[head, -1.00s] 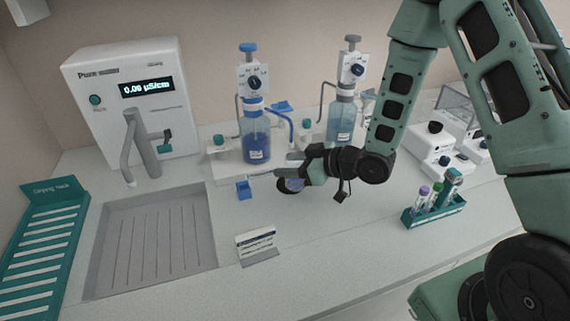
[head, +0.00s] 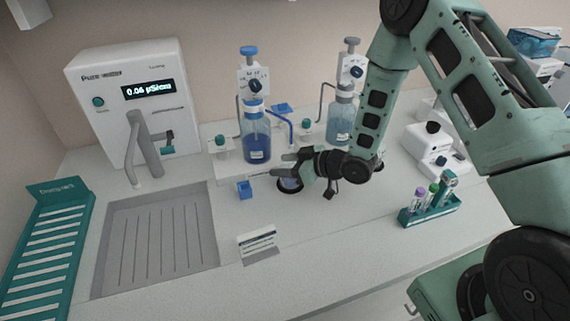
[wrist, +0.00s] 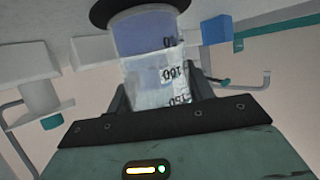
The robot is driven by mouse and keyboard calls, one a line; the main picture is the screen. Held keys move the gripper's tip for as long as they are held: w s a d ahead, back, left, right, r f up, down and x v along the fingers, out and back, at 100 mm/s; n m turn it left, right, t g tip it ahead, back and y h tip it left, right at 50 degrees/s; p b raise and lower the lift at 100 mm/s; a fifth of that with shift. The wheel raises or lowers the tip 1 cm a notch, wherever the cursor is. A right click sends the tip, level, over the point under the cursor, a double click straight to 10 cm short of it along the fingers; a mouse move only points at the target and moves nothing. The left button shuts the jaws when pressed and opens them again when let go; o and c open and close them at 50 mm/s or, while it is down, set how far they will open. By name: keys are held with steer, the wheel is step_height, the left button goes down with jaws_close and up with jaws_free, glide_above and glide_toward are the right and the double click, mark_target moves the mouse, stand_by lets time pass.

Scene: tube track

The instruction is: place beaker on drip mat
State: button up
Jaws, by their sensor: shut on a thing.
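My gripper (head: 283,168) is shut on the beaker (wrist: 152,65), a clear vessel with printed volume marks and a bluish tint. In the head view the beaker (head: 291,183) is partly hidden beneath the fingers. The drip mat (wrist: 102,14) is a round black disc at the beaker's base end in the wrist view. In the head view only its dark rim (head: 281,188) shows around the beaker. The beaker looks upright and over the mat. I cannot tell whether its base touches the mat.
A blue dispenser bottle (head: 256,146) and a paler one (head: 341,123) stand behind. A small blue block (head: 244,190) is left of the mat, and a label stand (head: 257,242) is in front. A tube rack (head: 430,211) stands right. A sink (head: 155,240) lies left.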

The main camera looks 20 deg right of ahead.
steer(key=shift+f, duration=0.2)
steer(key=o, duration=1)
steer(key=shift+r, duration=0.1)
steer(key=shift+r, duration=0.2)
steer(key=b+v, duration=0.3)
steer(key=v, duration=0.8)
steer(key=s+a+r+g+h, duration=0.45)
steer(key=s+a+h, duration=0.2)
steer(key=a, duration=0.25)
steer(key=s+a+r+g, duration=0.1)
steer(key=s+r, duration=0.1)
steer(key=s, duration=0.4)
steer(key=s+a+r+g+h, duration=0.1)
steer(key=s+r+g, duration=0.1)
steer(key=s, duration=0.5)
steer(key=s+a+r+m+g+h, duration=0.1)
steer(key=s+r+g, duration=0.1)
steer(key=s, duration=0.5)
steer(key=shift+a+r+h, duration=0.25)
steer(key=shift+a, duration=0.15)
